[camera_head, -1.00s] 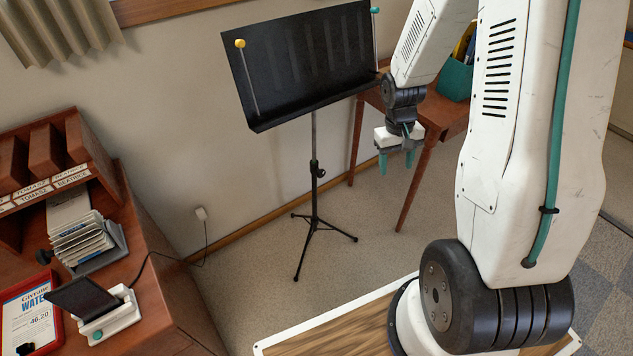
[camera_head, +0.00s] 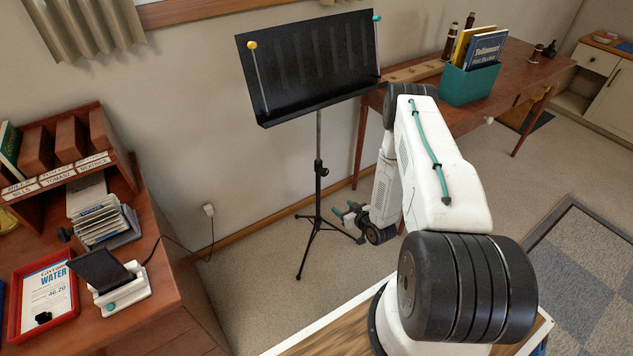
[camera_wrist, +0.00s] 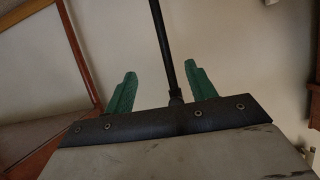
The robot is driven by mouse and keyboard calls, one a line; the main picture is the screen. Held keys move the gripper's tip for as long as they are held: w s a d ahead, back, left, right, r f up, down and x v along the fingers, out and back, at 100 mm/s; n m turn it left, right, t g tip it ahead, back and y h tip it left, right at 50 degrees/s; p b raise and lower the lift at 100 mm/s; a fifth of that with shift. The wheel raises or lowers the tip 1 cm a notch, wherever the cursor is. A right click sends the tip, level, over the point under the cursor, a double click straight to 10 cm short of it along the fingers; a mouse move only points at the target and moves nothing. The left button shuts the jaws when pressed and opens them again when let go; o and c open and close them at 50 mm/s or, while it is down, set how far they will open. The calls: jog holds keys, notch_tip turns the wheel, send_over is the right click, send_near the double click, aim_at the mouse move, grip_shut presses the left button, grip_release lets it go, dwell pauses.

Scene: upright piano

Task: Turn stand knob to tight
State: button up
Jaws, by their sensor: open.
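The black music stand (camera_head: 310,60) stands upright on tripod legs by the wall. Its knob (camera_head: 324,172) is a small dark piece on the pole below the desk, at the collar. My gripper (camera_head: 343,208) is low, just right of the pole and below the knob's height in the head view. In the wrist view the gripper's green fingers (camera_wrist: 162,88) are apart, with the thin stand pole (camera_wrist: 162,45) running up between them in the picture. A thicker dark piece of the pole shows by the gripper's edge; I cannot make out the knob there. Nothing is held.
A wooden desk (camera_head: 535,70) with a teal book box (camera_head: 468,84) stands behind my arm at the right. A wooden cabinet (camera_head: 165,270) with a card terminal and red tray is at the left. Carpet is clear around the tripod.

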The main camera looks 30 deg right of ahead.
aim_at(325, 174)
jog(key=w+r+t, duration=0.3)
jog(key=r+t, duration=0.2)
jog(key=r, duration=0.3)
jog(key=shift+n, duration=0.3)
jog(key=w, duration=0.7)
jog(key=shift+w+a, duration=0.35)
jog(key=shift+w, duration=0.05)
jog(key=shift+y, duration=0.4)
jog(key=c, duration=1)
